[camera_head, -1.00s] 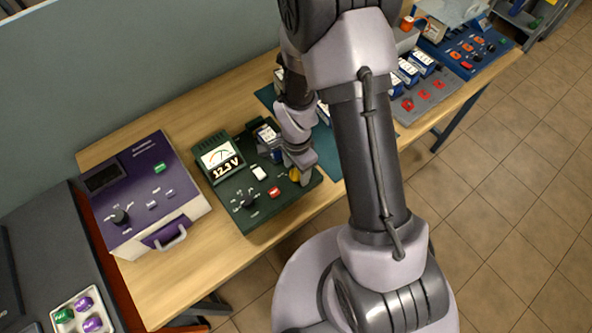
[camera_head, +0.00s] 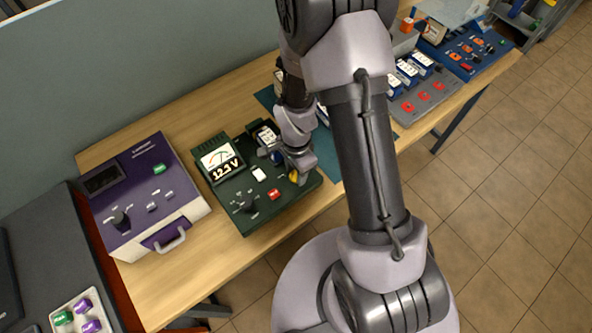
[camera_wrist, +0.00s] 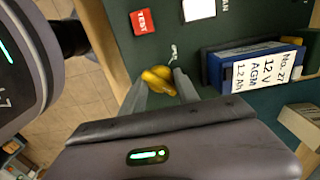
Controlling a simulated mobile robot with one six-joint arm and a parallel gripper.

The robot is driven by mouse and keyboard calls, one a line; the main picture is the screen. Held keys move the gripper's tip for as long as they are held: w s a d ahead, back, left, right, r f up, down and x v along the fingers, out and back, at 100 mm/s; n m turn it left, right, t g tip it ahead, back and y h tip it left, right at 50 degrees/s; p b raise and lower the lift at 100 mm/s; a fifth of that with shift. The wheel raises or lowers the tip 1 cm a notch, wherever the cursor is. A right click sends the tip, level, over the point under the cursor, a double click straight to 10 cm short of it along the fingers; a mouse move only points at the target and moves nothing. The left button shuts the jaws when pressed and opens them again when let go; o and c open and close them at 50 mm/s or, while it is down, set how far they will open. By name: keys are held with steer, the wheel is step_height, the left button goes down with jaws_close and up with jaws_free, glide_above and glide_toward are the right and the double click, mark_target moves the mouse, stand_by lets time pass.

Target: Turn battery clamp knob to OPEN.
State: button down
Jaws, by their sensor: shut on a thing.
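The battery clamp knob is yellow (camera_wrist: 158,78) and sits on the dark green tester panel (camera_head: 225,188). In the wrist view it is between the two grey fingers of my gripper (camera_wrist: 160,92), which are shut on it. In the head view the knob (camera_head: 294,176) shows only partly below my gripper (camera_head: 299,170). A small white marking is on the panel beside the knob; I cannot read it. A blue battery (camera_wrist: 258,67) labelled "No. 27 12 V AGM 1.2 Ah" sits in the tester's cradle next to the knob.
A purple device (camera_head: 145,195) stands to the left. A grey rack (camera_head: 425,92) with batteries stands to the right.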

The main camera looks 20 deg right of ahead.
steer(key=shift+n, duration=0.5)
stand_by(0.3)
steer(key=n+b, duration=0.1)
steer(key=n, duration=0.2)
steer(key=shift+n+b, duration=0.3)
steer(key=shift+b, duration=0.1)
steer(key=n+b, duration=0.1)
steer(key=n, duration=0.3)
steer(key=shift+n, duration=0.3)
steer(key=n, duration=0.4)
steer(key=shift+n, duration=2.5)
steer(key=c, duration=0.9)
jaws_free()
